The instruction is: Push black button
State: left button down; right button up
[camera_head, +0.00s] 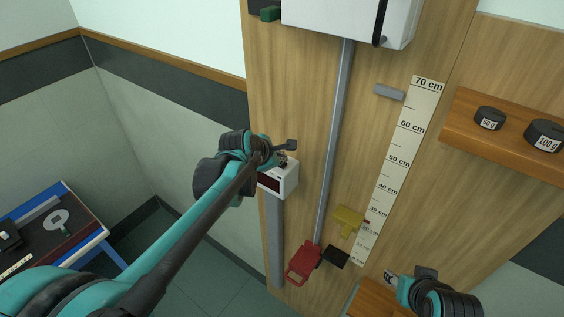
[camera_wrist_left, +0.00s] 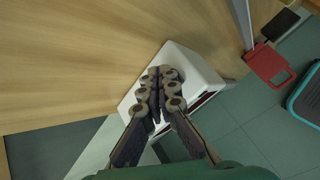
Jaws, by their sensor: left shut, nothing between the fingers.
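A white box (camera_head: 283,180) with a dark red display is mounted on the wooden panel, on top of a grey post. My left gripper (camera_head: 281,160) is at the top of this box, its fingers shut and empty. In the left wrist view the closed fingers (camera_wrist_left: 160,90) are over the top face of the white box (camera_wrist_left: 196,64). I cannot make out a black button; the fingers cover much of the box top. Whether they touch it is unclear. My right gripper (camera_head: 432,292) is at the lower right, its fingers not clearly visible.
A long grey rail (camera_head: 334,150) runs down the panel to a red piece (camera_head: 303,264) and a black block (camera_head: 335,257). A yellow piece (camera_head: 347,220) and a centimetre scale (camera_head: 400,150) are to the right. A wooden shelf (camera_head: 470,130) holds weights. A blue-edged table (camera_head: 90,240) stands left.

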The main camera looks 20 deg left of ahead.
pick_arm(q)
jog(key=shift+r, duration=0.55)
jog(key=shift+p, duration=0.3)
notch_tip(320, 180, up, 6)
jog(key=p, duration=0.4)
jog(key=shift+s, duration=0.1)
